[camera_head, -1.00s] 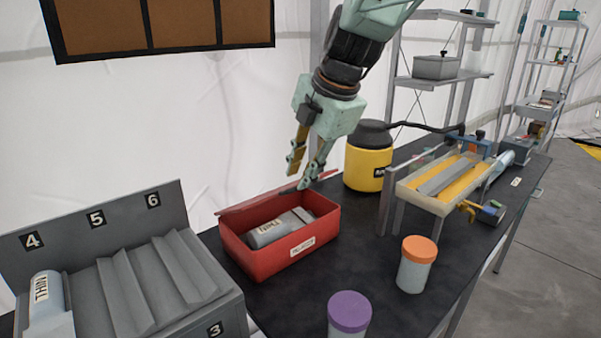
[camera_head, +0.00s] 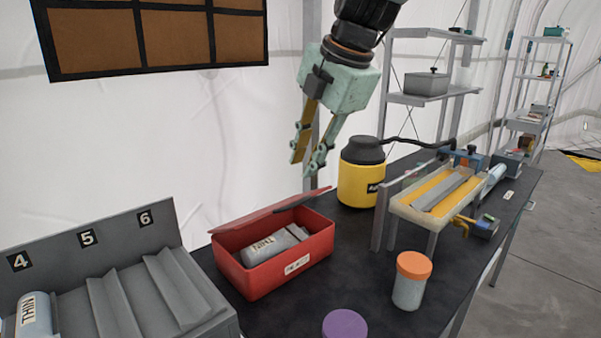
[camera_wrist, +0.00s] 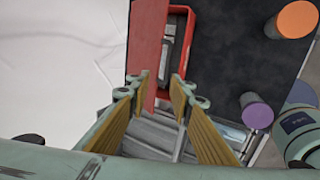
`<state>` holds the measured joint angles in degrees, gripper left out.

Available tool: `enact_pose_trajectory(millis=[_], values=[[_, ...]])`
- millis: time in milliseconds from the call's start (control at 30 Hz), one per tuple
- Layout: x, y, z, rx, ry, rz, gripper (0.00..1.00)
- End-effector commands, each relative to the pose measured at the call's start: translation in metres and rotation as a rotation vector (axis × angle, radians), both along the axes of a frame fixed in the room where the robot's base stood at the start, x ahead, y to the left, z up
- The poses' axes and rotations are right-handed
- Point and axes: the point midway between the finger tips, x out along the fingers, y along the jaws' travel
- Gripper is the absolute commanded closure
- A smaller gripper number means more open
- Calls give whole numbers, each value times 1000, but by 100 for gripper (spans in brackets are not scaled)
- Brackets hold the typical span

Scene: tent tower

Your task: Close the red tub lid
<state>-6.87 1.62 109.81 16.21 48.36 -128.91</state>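The red tub (camera_head: 290,274) stands on the black table, holding a grey labelled cylinder (camera_head: 270,246). Its red lid (camera_head: 262,219) is open, seen nearly edge-on along the tub's back side. In the wrist view the lid (camera_wrist: 154,42) shows as a tall red panel beside the tub (camera_wrist: 181,14), and appears between my fingertips. My gripper (camera_head: 304,166) is above the tub's back right, pointing down. It is open and empty, with a clear gap between the fingers in the wrist view (camera_wrist: 160,88). The fingertips look apart from the lid in the head view.
A grey rack with numbered slots (camera_head: 165,285) stands left of the tub. A yellow canister (camera_head: 360,183) is behind right. An orange-capped jar (camera_head: 410,282) and a purple-capped jar (camera_head: 345,324) stand in front. A yellow-and-grey fixture (camera_head: 440,195) is at right.

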Motion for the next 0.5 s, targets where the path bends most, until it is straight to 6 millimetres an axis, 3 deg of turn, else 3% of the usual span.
enact_pose_trajectory(millis=[200, 500], values=[[-6, -4, 16, 0, 0, 0, 80], [-8, -5, 19, 0, 1, 0, 80]])
